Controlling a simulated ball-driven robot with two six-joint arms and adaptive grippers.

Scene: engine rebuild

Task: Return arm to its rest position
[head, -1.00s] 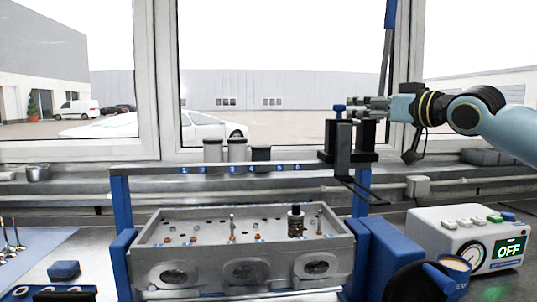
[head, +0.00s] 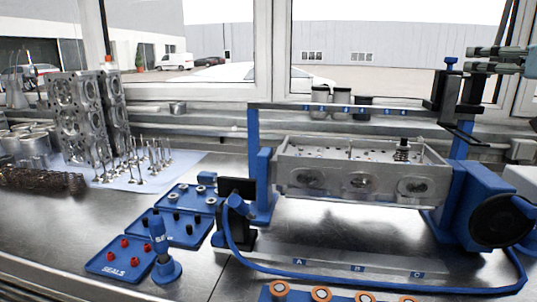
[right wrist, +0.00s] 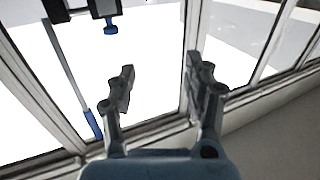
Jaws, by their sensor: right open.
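My right gripper (head: 497,59) is at the upper right of the head view, raised in front of the window. In the right wrist view its two fingers (right wrist: 157,88) stand apart with nothing between them. In the head view it is near the black press head with a blue knob (head: 450,66) on the blue frame; I cannot tell if they touch. In the right wrist view the blue knob (right wrist: 111,27) is beyond and left of the fingers, apart from them. Most of my right arm is outside the head view. My left gripper is not in view.
A grey cylinder head (head: 362,188) sits in the blue frame (head: 259,180), a black spring on it. Blue trays (head: 122,262), a blue seal tool (head: 165,262), valves (head: 135,163) and upright engine castings (head: 76,115) stand left. Bench space before the frame is partly clear.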

